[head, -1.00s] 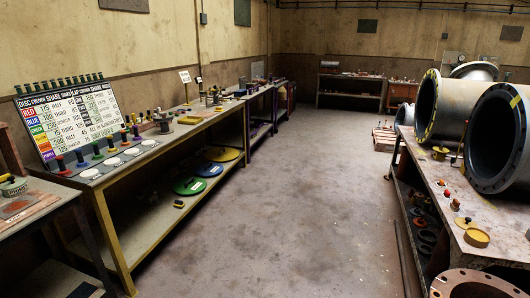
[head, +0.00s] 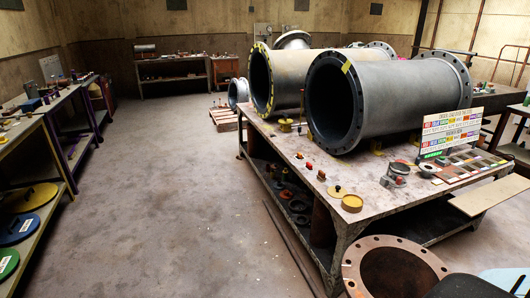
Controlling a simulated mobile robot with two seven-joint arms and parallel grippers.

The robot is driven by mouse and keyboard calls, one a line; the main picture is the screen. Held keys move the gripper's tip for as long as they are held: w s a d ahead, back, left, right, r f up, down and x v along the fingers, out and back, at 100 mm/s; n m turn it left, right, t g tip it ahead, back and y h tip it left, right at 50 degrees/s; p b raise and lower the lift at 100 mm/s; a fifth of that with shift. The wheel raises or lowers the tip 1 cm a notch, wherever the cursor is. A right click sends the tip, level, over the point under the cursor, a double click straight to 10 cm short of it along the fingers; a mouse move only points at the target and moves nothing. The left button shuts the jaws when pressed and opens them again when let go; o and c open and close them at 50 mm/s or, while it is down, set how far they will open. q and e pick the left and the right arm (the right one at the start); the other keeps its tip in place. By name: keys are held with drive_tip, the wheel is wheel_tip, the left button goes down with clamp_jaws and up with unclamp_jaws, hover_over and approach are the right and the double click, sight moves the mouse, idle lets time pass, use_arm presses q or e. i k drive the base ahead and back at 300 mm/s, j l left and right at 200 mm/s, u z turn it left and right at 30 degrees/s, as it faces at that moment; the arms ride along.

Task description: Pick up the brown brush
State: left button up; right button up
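I cannot make out a brown brush in the head view; the small items on the benches are too small to tell. Neither of my grippers is in view.
A flanged pipe end (head: 385,270) stands in front. Benches (head: 50,115) line the left wall. The concrete floor (head: 165,180) between is clear.

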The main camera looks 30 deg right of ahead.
sight(320, 177)
drive_tip(key=i+z, duration=0.25)
drive_tip(key=i, duration=0.45)
drive_tip(key=i+j+z, duration=0.1)
drive_tip(key=i+z, duration=0.15)
drive_tip(key=i, duration=0.4)
drive_tip(key=i+l+z, duration=0.15)
drive_tip(key=i+z, duration=0.3)
drive_tip(key=i+j+z, duration=0.1)
drive_tip(key=i+z, duration=0.35)
drive_tip(key=i, duration=0.2)
drive_tip(key=i+l+z, duration=0.1)
drive_tip(key=i+l, duration=0.45)
drive_tip(key=i, duration=0.25)
drive_tip(key=z, duration=0.05)
